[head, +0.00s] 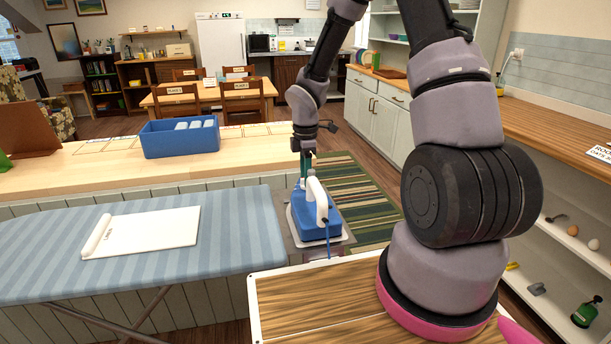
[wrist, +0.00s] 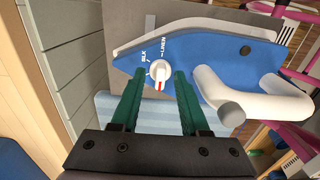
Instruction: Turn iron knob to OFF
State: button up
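The iron (head: 312,220) has a blue body and a white handle (head: 317,198). It rests on a grey metal plate (head: 335,240) at the right end of the ironing board. In the wrist view the blue body (wrist: 215,58) shows with its white knob (wrist: 158,70), which bears a red mark. The labels SILK and LINEN can be read beside the knob; no OFF label is legible. My gripper (wrist: 158,78) has two green fingers, one on each side of the knob with small gaps visible. It is open, and whether either finger touches the knob is unclear.
The striped ironing board (head: 230,230) carries a white sheet (head: 145,232) at left. Behind it a wooden counter (head: 70,170) holds a blue bin (head: 180,138). A shelf unit (head: 560,230) stands at right. The iron's handle lies close to my right finger.

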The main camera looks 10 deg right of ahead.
notch_tip(320, 180, up, 11)
dwell(0.6)
jog(key=s+d+r+m+t+y, duration=0.1)
jog(key=s+d+r+m+t, duration=0.2)
jog(key=s+r+m, duration=0.7)
jog(key=s+d+r+m+t+y, duration=0.1)
jog(key=s+r+m+t, duration=0.3)
jog(key=s+r+m, duration=0.7)
jog(key=shift+s+d+r+m, duration=0.15)
jog(key=shift+d+r+m, duration=0.65)
jog(key=shift+r, duration=0.75)
jog(key=shift+d, duration=0.1)
